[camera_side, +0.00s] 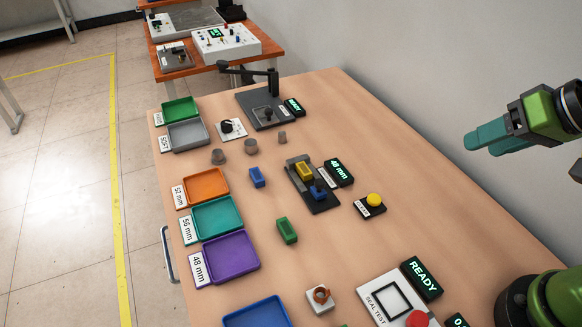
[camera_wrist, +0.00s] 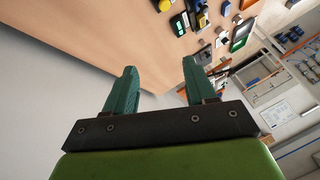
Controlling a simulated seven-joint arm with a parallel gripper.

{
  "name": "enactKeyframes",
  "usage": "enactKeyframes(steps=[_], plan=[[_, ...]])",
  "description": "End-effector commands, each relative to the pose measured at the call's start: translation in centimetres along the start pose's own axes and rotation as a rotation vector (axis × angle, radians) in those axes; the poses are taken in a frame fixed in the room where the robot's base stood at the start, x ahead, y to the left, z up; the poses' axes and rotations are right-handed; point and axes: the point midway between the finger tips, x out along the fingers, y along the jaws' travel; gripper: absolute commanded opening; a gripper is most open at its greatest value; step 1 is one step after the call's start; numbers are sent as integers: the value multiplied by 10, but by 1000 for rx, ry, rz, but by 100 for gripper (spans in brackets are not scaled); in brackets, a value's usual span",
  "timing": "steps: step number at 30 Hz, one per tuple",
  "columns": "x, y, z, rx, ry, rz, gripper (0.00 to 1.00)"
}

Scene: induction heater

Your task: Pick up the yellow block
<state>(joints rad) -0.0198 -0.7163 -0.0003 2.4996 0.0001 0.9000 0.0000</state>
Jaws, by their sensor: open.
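The yellow block (camera_side: 304,171) sits on a dark measuring fixture (camera_side: 322,205) in the middle of the table, with a blue part (camera_side: 318,191) of similar size close to it. A display (camera_side: 340,171) beside the fixture reads 48 mm. My gripper (camera_side: 487,138) is high at the right, well away from the block. In the wrist view its two teal fingers (camera_wrist: 158,68) are apart with nothing between them.
Blue (camera_side: 257,177) and green (camera_side: 287,230) blocks lie left of the fixture. Orange (camera_side: 207,187), teal (camera_side: 216,218) and purple (camera_side: 231,258) trays line the left edge. A yellow button (camera_side: 374,200) stands right of the fixture. A seal test panel (camera_side: 392,300) is at the front.

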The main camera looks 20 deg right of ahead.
Motion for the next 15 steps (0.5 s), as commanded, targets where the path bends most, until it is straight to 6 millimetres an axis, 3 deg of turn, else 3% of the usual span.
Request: enactKeyframes(steps=[4, 11, 15], plan=[[22, -14, -12, -31, -98, 17, 55], [68, -62, -66, -120, -256, 62, 55], [107, -94, -93, -181, -344, 102, 55]])
